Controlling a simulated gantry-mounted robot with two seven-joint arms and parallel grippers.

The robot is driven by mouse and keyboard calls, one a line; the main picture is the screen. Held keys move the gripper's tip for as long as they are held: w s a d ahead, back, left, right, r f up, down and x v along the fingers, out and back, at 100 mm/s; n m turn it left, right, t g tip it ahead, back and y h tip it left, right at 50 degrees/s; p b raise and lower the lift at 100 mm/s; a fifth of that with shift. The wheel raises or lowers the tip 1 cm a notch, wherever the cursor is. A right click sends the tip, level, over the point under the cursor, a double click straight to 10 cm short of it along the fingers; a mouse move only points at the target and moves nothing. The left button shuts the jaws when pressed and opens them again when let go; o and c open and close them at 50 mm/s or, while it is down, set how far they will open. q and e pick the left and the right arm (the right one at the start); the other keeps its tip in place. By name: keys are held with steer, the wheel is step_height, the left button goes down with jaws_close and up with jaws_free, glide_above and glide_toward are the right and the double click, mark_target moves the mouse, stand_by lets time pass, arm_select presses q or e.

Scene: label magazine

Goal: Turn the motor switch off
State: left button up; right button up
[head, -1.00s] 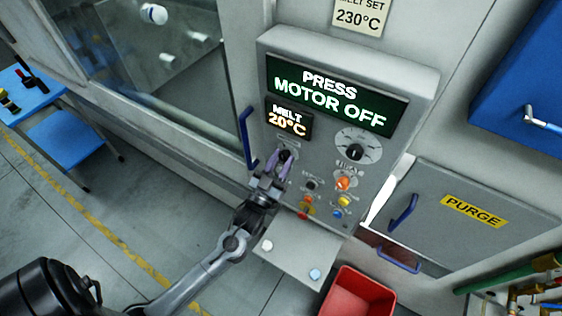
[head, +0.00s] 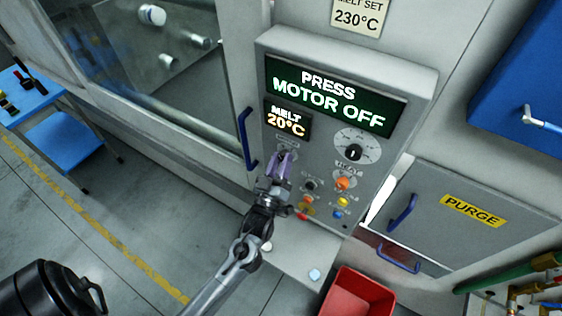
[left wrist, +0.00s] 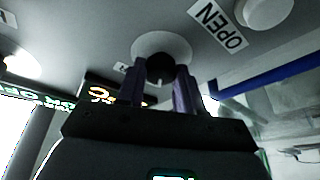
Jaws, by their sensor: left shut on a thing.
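The control panel's display (head: 330,97) reads "PRESS MOTOR OFF". My left gripper (head: 283,158) is at the panel, just below the small melt display (head: 288,117) that reads 20°C. Its purple fingers are shut on a black rotary knob (left wrist: 160,68), which shows between them on a round pale plate in the left wrist view. In the head view the fingers mostly hide this knob. I take it to be the motor switch, but its label is not readable. My right gripper is not in view.
A larger dial (head: 354,151) and several coloured buttons lie right of and below my gripper. A blue handle (head: 247,140) stands close on the left. A small shelf (head: 290,260) juts out below, with a red bin (head: 357,295) beside it.

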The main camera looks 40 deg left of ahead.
arm_select(q)
steer(key=o, duration=1)
steer(key=shift+o, duration=0.2)
steer(key=shift+s+d+f, duration=0.2)
steer(key=shift+s+f, duration=0.05)
steer(key=shift+s, duration=0.2)
steer(key=b+v, duration=0.3)
steer(key=v, duration=0.6)
steer(key=shift+s, duration=0.35)
steer(key=shift+d, duration=0.1)
